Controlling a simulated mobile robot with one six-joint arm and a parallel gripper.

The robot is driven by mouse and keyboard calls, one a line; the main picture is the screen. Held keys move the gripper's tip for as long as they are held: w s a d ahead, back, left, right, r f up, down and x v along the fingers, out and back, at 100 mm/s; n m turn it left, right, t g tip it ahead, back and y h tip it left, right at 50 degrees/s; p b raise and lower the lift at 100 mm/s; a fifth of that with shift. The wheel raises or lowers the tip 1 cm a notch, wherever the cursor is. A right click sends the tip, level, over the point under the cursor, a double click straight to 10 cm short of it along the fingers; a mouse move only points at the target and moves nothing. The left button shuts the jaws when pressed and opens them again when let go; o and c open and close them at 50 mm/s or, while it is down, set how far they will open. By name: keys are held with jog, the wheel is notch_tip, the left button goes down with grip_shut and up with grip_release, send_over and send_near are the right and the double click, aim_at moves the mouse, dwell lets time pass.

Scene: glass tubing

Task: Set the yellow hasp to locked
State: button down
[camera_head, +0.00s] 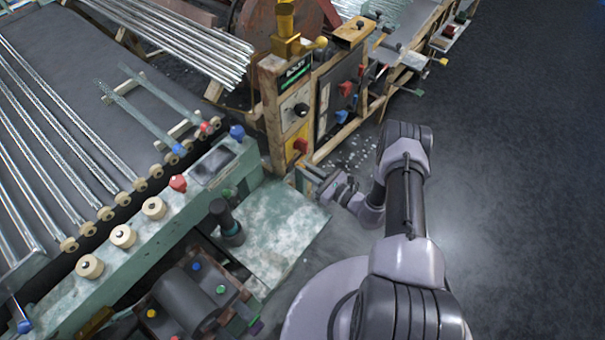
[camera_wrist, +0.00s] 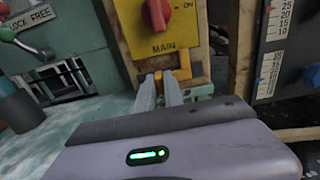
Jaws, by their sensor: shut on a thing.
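The yellow hasp (camera_wrist: 184,60) sits just under the yellow MAIN switch plate (camera_wrist: 158,42) in the wrist view. My gripper (camera_wrist: 159,80) has its two pale fingers closed around a small part of the hasp, and the fingers partly hide it. A red rotary knob (camera_wrist: 157,14) is above on the plate, beside the word ON. In the head view, my gripper (camera_head: 320,178) reaches in low at the wooden post, below the yellow plate (camera_head: 296,148). The hasp itself is too small to make out there.
A panel lettered LOCK FREE (camera_wrist: 32,18) is at left in the wrist view. A scale panel (camera_wrist: 272,60) with a blue knob (camera_wrist: 312,74) stands at right. A worn green bench top (camera_head: 275,235) lies left of my arm. Open floor (camera_head: 520,190) is at right.

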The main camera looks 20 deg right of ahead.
jog(key=c, duration=1.4)
grip_release()
jog(key=shift+w+d, duration=0.1)
jog(key=shift+d, duration=0.15)
jog(key=shift+c, duration=0.2)
jog(key=p+v, duration=0.2)
jog(key=v, duration=1.5)
jog(key=shift+s+p, duration=0.2)
jog(key=shift+p, duration=0.2)
